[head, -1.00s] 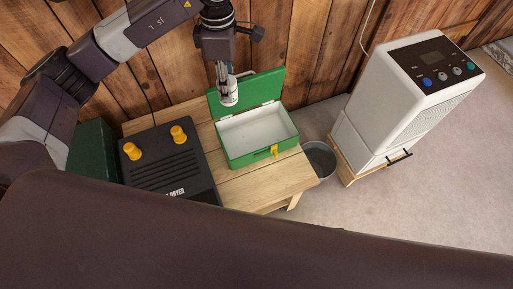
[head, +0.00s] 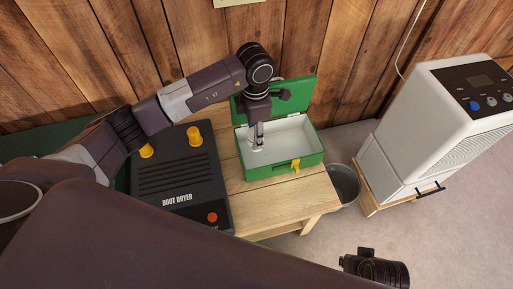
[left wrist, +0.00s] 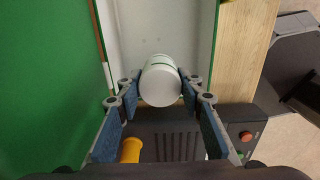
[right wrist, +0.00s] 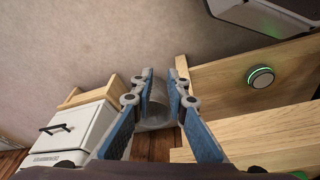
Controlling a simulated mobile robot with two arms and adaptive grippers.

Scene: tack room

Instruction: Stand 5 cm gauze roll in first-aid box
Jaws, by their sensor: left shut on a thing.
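The open green first-aid box (head: 292,167) stands on the wooden bench, its lid raised at the back and its interior white. My left gripper (head: 257,141) points down into the box's left part. It is shut on the white gauze roll (left wrist: 161,82), which shows end-on between the fingers in the left wrist view. The roll (head: 256,147) is partly hidden by the fingers in the head view. I cannot tell if it touches the box floor. My right gripper (right wrist: 163,76) is open and empty, away from the box.
A black boot dryer (head: 180,180) with yellow posts sits left of the box on the wooden bench (head: 285,206). A grey metal bucket (head: 344,184) stands on the floor right of the bench. A white appliance (head: 425,125) stands farther right. The wooden wall is close behind.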

